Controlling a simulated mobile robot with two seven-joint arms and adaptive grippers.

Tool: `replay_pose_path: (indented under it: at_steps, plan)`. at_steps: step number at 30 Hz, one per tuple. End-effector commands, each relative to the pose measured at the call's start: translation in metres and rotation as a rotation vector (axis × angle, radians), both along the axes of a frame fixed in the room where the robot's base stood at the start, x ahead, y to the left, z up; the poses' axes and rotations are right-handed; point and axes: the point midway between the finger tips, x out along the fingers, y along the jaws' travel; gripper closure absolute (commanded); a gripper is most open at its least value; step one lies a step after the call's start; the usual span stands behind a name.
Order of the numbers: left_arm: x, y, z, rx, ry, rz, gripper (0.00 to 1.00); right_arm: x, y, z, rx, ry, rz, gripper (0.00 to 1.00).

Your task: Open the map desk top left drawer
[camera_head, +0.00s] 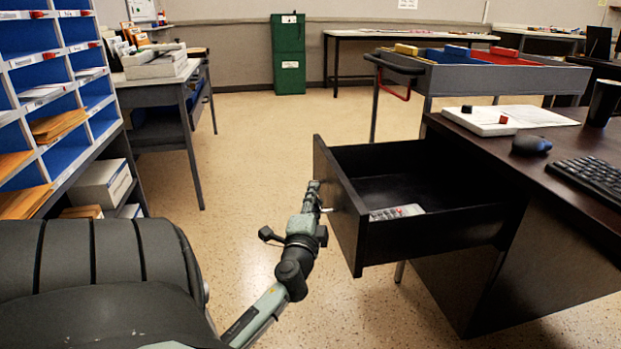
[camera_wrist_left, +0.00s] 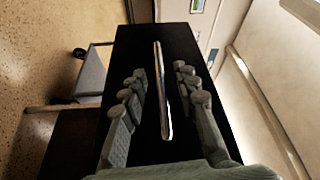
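The dark map desk (camera_head: 468,275) stands at the right. Its top drawer (camera_head: 341,208) is pulled well out, and its inside shows. A light grey keypad-like object (camera_head: 397,212) lies in it. My left gripper (camera_head: 313,194) is at the outer face of the drawer front. In the left wrist view, the drawer front (camera_wrist_left: 150,45) carries a slim silver bar handle (camera_wrist_left: 162,95). The fingers of my left gripper (camera_wrist_left: 161,82) are spread on both sides of the handle, with gaps between. My right gripper is in neither view.
A mouse (camera_head: 531,144), a keyboard (camera_head: 590,178) and a white device (camera_head: 480,121) are on the desk top. A grey trolley (camera_head: 500,80) stands behind. Blue shelving (camera_head: 45,75) is at the left. Open floor (camera_head: 255,150) lies between.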

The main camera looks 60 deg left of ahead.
Motion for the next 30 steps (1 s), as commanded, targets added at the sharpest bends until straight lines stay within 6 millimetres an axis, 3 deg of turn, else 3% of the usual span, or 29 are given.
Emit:
replay_pose_path:
  at_steps: [9,15,30]
  plan:
    - [-0.049,-0.048,-0.006,-0.006,0.001,0.003,0.70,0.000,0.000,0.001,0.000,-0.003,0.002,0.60]
    - [-0.069,-0.069,-0.008,-0.003,0.000,0.001,0.70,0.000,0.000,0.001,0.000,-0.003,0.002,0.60]
    - [-0.075,-0.076,-0.008,-0.001,0.000,0.000,0.70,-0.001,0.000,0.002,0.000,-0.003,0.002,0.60]
